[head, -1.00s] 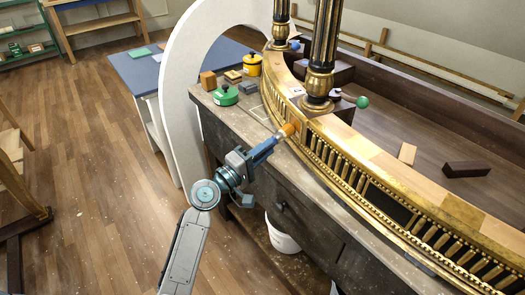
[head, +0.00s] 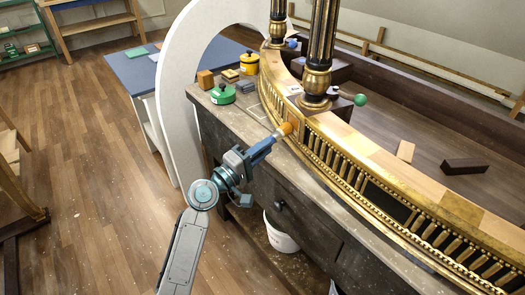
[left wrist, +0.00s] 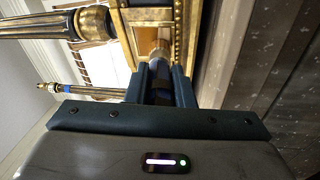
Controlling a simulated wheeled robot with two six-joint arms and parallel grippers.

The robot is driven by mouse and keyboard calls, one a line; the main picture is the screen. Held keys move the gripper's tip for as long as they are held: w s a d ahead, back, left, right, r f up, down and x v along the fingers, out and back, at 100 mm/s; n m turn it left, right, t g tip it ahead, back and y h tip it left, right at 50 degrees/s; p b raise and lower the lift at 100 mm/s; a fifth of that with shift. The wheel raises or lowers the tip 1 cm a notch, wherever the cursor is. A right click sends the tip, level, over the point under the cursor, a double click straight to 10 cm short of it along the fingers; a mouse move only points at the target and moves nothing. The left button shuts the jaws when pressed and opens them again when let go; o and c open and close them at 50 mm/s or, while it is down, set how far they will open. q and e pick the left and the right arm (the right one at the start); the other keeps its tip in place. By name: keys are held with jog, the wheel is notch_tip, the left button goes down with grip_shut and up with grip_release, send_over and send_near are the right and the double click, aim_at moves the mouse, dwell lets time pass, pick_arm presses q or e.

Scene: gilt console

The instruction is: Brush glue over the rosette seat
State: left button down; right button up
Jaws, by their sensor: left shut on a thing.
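The brush hides part of that panel. The right gripper is not in view.
The console rests on a dark workbench (head: 240,118). A green pot (head: 223,95), a yellow pot (head: 249,64) and small blocks stand left of the rail. Black-and-gold columns (head: 319,55) rise behind the brush. A green-knobbed clamp (head: 360,99) sits beside one column. The floor at left is mostly clear.

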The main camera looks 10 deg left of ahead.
pick_arm(q)
jog(key=shift+w+a+r, duration=0.1)
jog(key=shift+a+r, duration=0.05)
jog(key=shift+r, duration=0.45)
jog(key=shift+r+p, duration=0.35)
jog(key=shift+r, duration=0.05)
jog(key=shift+s+d, duration=0.65)
jog(key=shift+s, duration=0.05)
dwell(1.7)
